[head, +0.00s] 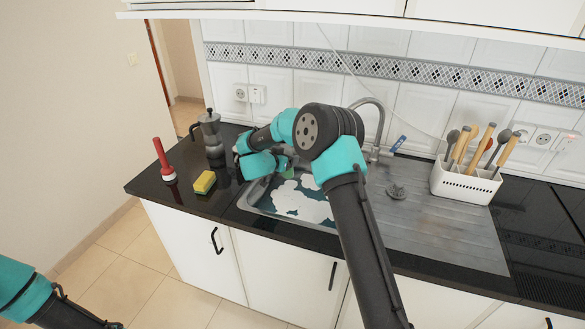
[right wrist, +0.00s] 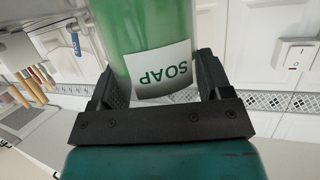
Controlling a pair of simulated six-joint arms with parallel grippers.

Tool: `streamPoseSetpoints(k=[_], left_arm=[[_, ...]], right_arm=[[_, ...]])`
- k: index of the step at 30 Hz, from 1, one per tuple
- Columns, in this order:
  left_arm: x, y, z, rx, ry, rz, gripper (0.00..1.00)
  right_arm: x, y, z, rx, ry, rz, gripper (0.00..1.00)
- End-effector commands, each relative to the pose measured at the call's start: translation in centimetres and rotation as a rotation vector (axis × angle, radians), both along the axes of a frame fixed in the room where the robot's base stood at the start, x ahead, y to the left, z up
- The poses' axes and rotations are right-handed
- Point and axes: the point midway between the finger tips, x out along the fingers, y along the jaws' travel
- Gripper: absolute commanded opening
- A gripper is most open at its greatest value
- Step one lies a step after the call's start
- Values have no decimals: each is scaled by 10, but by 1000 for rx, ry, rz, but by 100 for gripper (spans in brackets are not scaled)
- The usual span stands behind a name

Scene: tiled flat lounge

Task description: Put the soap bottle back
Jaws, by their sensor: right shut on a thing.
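The soap bottle (right wrist: 150,25) is green and see-through, with a white label reading SOAP upside down in the right wrist view. My right gripper (right wrist: 157,78) is shut on it, one black finger on each side. Its ends run out of that picture or are hidden. In the head view my right arm reaches over the sink's left part, and its wrist hides most of the grip. A small green patch shows below the wrist; I cannot tell if it is the bottle. My left arm enters at the lower left, its gripper out of sight.
The sink (head: 250,205) holds foamy water, with a curved faucet (head: 378,115) behind it. A yellow sponge (head: 205,182), a red-handled tool (head: 163,160) and a moka pot (head: 212,135) stand left on the black counter.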

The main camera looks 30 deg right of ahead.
Motion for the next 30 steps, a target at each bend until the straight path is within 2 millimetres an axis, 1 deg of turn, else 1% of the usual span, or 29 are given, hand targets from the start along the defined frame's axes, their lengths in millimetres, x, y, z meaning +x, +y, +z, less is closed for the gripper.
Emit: streamPoseSetpoints(k=[1,3,8,14,18,23,30], left_arm=[[0,0,0,0,0,0,0],[0,0,0,0,0,0,0],[0,0,0,0,0,0,0],[0,0,0,0,0,0,0],[0,0,0,0,0,0,0],[0,0,0,0,0,0,0],[0,0,0,0,0,0,0]], right_arm=[[-3,6,13,-1,-3,43,42],[-7,14,28,0,-3,103,42],[-19,35,59,0,-3,245,42],[-42,61,93,0,-2,422,42],[-63,81,113,-1,-2,547,42],[-92,103,132,0,-1,691,42],[-145,134,153,0,-1,903,42]])
